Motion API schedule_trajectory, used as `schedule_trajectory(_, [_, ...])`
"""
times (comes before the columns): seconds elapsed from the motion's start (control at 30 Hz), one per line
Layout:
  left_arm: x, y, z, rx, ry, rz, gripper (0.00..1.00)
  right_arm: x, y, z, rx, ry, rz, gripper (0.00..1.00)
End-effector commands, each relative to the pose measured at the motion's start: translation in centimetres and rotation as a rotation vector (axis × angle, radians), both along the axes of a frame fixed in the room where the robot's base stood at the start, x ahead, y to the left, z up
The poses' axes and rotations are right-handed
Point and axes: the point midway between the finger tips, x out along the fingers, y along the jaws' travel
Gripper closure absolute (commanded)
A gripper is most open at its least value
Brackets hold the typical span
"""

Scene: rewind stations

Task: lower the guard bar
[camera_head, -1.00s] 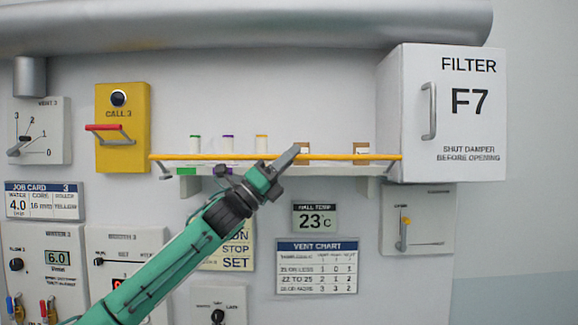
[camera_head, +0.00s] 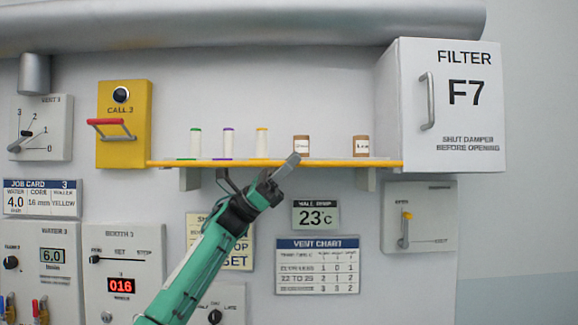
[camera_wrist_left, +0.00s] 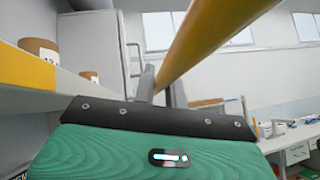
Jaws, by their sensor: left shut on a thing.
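The yellow guard bar (camera_head: 213,164) runs level along the front edge of the shelf, at about the height of the shelf board. My left gripper (camera_head: 289,166) reaches up from below and is shut on the bar right of its middle. In the left wrist view the bar (camera_wrist_left: 196,42) passes close over the gripper (camera_wrist_left: 160,88), crossing from upper right down to the fingers. Spools with green (camera_head: 195,143), purple (camera_head: 228,143) and yellow (camera_head: 261,143) tops stand on the shelf behind the bar. My right gripper is not in view.
Two brown-topped rolls (camera_head: 301,146) (camera_head: 361,146) also stand on the shelf. The white filter box (camera_head: 450,120) closes off the shelf's right end. A yellow call box (camera_head: 124,135) with a red handle is at its left. Panels and charts hang below.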

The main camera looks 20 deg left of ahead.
Motion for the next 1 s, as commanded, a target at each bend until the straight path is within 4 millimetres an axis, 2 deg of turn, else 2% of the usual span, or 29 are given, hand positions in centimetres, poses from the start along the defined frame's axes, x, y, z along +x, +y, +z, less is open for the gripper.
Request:
schedule_trajectory(0.47, [-0.05,0.07,0.09,0.002,-0.017,0.001,1.0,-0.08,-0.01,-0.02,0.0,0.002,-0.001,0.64])
schedule_trajectory(0.5, [-0.05,0.07,0.1,0.002,-0.017,0.001,0.86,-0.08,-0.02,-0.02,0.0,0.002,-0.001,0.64])
schedule_trajectory(0.6, [-0.05,0.08,0.08,0.002,-0.017,0.001,0.66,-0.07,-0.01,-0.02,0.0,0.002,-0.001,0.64])
schedule_trajectory(1.0, [0.0,0.63,-0.68,0.002,-0.016,0.001,0.66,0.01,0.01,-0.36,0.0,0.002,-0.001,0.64])
